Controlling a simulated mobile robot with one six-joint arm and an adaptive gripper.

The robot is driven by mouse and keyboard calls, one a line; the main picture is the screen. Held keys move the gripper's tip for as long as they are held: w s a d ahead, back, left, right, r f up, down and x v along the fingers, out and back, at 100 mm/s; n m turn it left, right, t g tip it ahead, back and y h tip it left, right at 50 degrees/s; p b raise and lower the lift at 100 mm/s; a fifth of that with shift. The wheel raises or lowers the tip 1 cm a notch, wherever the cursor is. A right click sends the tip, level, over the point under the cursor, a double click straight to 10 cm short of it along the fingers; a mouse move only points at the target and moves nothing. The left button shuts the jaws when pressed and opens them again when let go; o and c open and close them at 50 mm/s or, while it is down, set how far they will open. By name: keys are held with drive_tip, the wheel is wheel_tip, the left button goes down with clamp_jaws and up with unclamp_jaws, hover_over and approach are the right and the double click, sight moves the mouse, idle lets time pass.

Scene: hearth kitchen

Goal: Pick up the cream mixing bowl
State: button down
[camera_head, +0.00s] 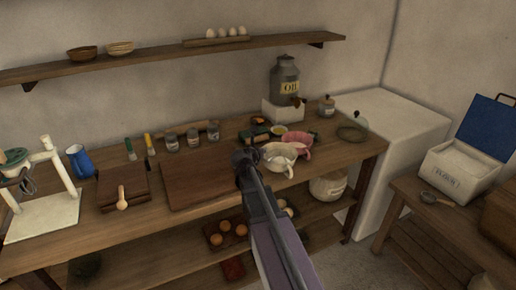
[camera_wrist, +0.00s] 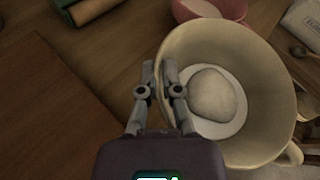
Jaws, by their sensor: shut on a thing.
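The cream mixing bowl (camera_head: 280,164) is near the front edge of the workbench, right of centre in the head view. In the wrist view the bowl (camera_wrist: 268,75) is large and open toward the camera. A pale, rounded lump (camera_wrist: 212,95) lies inside it. My gripper (camera_wrist: 160,72) is shut on the bowl's left rim, with one finger outside the wall and one inside. In the head view my gripper (camera_head: 247,158) is at the bowl's left side. I cannot tell whether the bowl's base touches the bench.
A pink bowl (camera_head: 300,139) stands right behind the cream bowl. A dark wooden board (camera_head: 200,180) lies to the left. The oil can (camera_head: 285,82) on its white block stands behind. A glass-lidded dish (camera_head: 352,131) is to the right. A lower shelf holds several items.

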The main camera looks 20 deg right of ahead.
drive_tip(key=shift+s+d+r, duration=0.15)
drive_tip(key=shift+s+d, duration=0.05)
drive_tip(key=shift+s, duration=1.15)
drive_tip(key=shift+s+d+r, duration=0.15)
drive_tip(key=shift+s, duration=1.2)
drive_tip(key=shift+r+p, duration=0.15)
drive_tip(key=shift+p, duration=0.25)
